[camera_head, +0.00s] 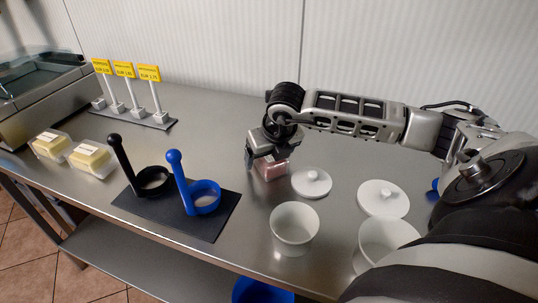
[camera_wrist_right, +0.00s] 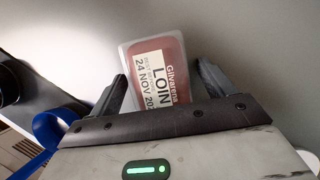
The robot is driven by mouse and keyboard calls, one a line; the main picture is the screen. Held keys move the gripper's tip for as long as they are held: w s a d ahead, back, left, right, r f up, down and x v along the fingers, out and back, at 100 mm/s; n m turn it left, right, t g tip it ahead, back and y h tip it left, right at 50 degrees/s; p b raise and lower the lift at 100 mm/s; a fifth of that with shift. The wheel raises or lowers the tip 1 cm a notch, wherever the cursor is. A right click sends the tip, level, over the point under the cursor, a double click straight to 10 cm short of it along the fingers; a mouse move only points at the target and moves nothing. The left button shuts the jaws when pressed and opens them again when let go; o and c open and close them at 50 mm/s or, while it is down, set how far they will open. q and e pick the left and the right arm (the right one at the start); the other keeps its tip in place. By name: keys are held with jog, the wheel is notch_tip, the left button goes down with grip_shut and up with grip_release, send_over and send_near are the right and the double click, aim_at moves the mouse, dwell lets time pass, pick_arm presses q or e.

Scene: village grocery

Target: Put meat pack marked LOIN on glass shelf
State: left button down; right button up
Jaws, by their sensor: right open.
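The meat pack (camera_head: 270,170) is a small pinkish-red tray on the steel counter, partly hidden by my right gripper (camera_head: 266,158). In the right wrist view the meat pack (camera_wrist_right: 154,68) shows a white label reading LOIN. My open right gripper (camera_wrist_right: 163,82) has one finger on each side of the pack's near part; I cannot tell whether they touch it. A glass-fronted metal case (camera_head: 40,90) stands at the far left of the counter; I cannot make out a glass shelf in it. My left gripper is not in view.
Two yellow packs (camera_head: 90,157) lie at the left. A dark mat (camera_head: 185,222) bears a black and a blue handled ring tool. Price signs (camera_head: 124,70) stand behind. White pots (camera_head: 295,228) and lids (camera_head: 311,183) are right and in front of the meat pack.

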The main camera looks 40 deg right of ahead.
jog(key=shift+f+b, duration=0.2)
jog(key=shift+b, duration=0.2)
jog(key=c, duration=1.2)
jog(key=shift+c, duration=0.6)
jog(key=shift+r, duration=0.15)
